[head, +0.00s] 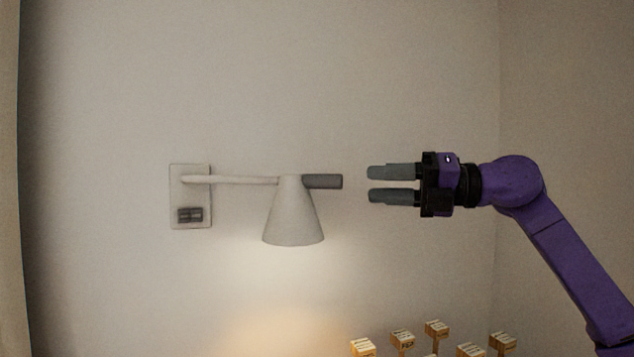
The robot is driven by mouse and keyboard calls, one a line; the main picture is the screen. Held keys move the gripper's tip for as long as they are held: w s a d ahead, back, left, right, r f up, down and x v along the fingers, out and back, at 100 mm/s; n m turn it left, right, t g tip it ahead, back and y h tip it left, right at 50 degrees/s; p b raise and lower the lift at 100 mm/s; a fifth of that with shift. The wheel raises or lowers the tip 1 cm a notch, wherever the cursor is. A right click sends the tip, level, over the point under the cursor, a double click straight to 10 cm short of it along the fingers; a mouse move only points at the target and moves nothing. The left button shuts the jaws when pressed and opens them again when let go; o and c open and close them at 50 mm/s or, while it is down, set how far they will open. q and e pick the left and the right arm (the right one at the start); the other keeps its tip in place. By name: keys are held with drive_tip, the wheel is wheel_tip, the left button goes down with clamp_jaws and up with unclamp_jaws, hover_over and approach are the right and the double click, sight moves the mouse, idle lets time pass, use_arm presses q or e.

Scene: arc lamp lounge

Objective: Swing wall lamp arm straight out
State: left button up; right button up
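The wall lamp has a pale wall plate (190,205) with a small dark switch at its lower part. A thin pale arm (235,180) runs from the plate to the right, close along the wall. It carries a pale cone shade (292,218) that points down and is lit. A dark grey handle (323,181) sticks out to the right of the shade. My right gripper (377,184) is open and empty, just right of the handle. Its fingers point left, one above the other, at about the handle's height, with a gap between. My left gripper is not in view.
Several light wooden blocks with dark markings, some on thin stems (402,338), stand at the bottom right below my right gripper. A wall corner runs down on the right. The wall around the lamp is bare.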

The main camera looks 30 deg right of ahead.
sight(329, 181)
drive_tip(key=w+a+p, duration=0.1)
drive_tip(key=a, duration=0.1)
drive_tip(key=w+a+r+p, duration=0.1)
drive_tip(key=a, duration=0.1)
drive_tip(key=shift+w+p, duration=0.3)
drive_tip(key=shift+p, duration=0.05)
drive_tip(key=x, duration=0.1)
drive_tip(key=p+x, duration=0.1)
drive_tip(key=x, duration=0.2)
drive_tip(key=shift+w+f, duration=0.35)
drive_tip(key=shift+w, duration=0.15)
drive_tip(key=shift+s, duration=0.25)
clamp_jaws()
